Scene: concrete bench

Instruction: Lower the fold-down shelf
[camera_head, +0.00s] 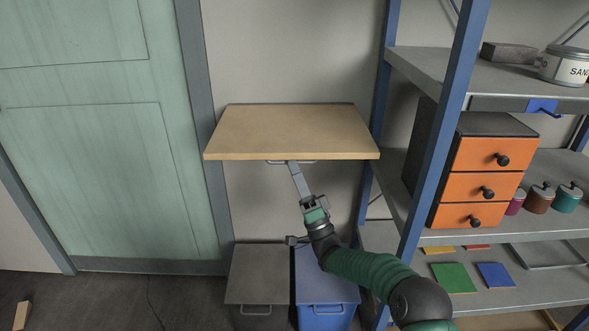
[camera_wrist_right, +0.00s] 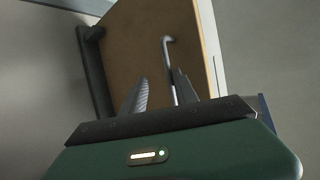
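The fold-down shelf (camera_head: 290,130) is a light wooden board against the wall between the green door and the blue rack. It stands out from the wall about level, its top face showing. A thin grey handle (camera_head: 291,162) runs under its front edge. My right gripper (camera_head: 292,166) reaches up from below to this handle. In the right wrist view the shelf's underside (camera_wrist_right: 140,45) fills the upper middle. The handle (camera_wrist_right: 168,60) runs down between my fingers (camera_wrist_right: 162,85), close to the right finger. The fingers are apart, with a gap on the left side. My left gripper is out of view.
A grey bin (camera_head: 255,285) and a blue bin (camera_head: 325,290) stand on the floor below the shelf. A blue-framed rack (camera_head: 432,160) with an orange drawer unit (camera_head: 485,155) stands close on the right. The green door (camera_head: 100,140) is on the left.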

